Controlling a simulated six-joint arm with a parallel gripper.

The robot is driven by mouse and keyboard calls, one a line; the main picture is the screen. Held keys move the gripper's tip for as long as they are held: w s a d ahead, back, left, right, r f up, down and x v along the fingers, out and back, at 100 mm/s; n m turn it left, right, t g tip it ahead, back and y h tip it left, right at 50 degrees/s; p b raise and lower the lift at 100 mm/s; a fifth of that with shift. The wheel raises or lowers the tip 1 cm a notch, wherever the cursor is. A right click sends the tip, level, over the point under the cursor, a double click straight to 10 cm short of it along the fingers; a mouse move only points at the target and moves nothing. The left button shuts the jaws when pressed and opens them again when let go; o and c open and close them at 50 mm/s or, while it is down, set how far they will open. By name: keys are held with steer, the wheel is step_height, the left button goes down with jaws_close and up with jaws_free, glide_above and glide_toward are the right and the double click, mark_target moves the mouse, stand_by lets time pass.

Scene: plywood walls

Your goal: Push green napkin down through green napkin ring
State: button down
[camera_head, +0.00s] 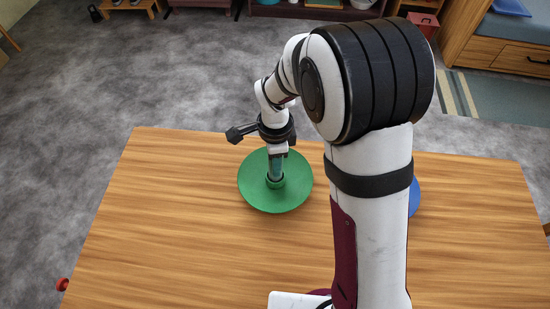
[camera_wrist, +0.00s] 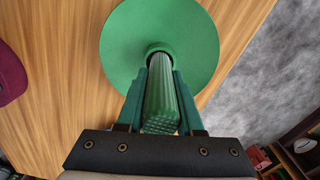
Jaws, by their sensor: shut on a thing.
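The green napkin is a rolled, ribbed cylinder (camera_wrist: 160,98), standing upright between the fingers of my gripper (camera_wrist: 160,85). The gripper is shut on it from both sides, above the green plate. It also shows in the head view (camera_head: 277,160), where the fingers are small. The green napkin ring (camera_head: 275,182) sits on the middle of the plate; its rim shows in the wrist view (camera_wrist: 159,46). The napkin's far end meets the ring and appears to be inside its opening. How deep it goes is hidden.
The round green plate (camera_head: 262,202) lies on the wooden table (camera_head: 190,235). A blue plate (camera_head: 414,197) is mostly hidden behind my arm at the right. The table left of the green plate is clear. A small red object (camera_head: 62,284) is at the table's left edge.

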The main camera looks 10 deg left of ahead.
steer(key=shift+f, duration=0.35)
steer(key=shift+c, duration=2.4)
jaws_free()
step_height(320, 180, up, 16)
steer(key=shift+f, duration=0.1)
